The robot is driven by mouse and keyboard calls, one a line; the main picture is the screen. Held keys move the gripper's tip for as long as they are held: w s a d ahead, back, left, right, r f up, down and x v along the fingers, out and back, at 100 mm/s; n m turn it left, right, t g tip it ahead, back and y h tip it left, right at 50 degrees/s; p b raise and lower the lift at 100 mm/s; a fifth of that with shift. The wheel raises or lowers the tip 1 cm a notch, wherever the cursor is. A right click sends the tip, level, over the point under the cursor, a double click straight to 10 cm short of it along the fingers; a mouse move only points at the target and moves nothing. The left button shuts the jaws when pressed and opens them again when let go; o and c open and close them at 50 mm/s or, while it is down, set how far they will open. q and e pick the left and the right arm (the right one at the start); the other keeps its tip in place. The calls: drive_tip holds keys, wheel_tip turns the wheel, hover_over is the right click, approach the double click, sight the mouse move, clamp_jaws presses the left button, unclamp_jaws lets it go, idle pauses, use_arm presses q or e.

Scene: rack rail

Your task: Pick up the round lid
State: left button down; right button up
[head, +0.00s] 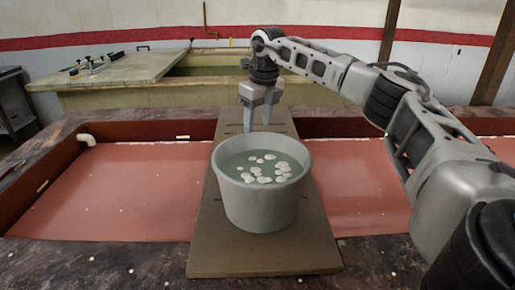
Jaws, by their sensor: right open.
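I cannot make out a separate round lid in the head view. A round grey tub (258,206) stands upright on a brown board (215,255). Inside its rim is a grey-green surface with several white pieces (263,171) on it; I cannot tell whether that surface is a lid. My right gripper (259,125) points down over the far part of the board, behind the tub. Its two fingers are apart with nothing seen between them. It is clear of the tub. My left gripper is not in view.
The board spans a wide basin with a reddish floor (120,190) and dark stone-like edges. Dark slots show in the board's far end. A pale bench panel (115,68) with small fittings stands at the back left. My right arm crosses the right side.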

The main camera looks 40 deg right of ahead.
drive_tip(key=shift+w+d+f, duration=0.15)
drive_tip(key=shift+f, duration=1.7)
clamp_jaws()
drive_tip(key=shift+r, duration=0.1)
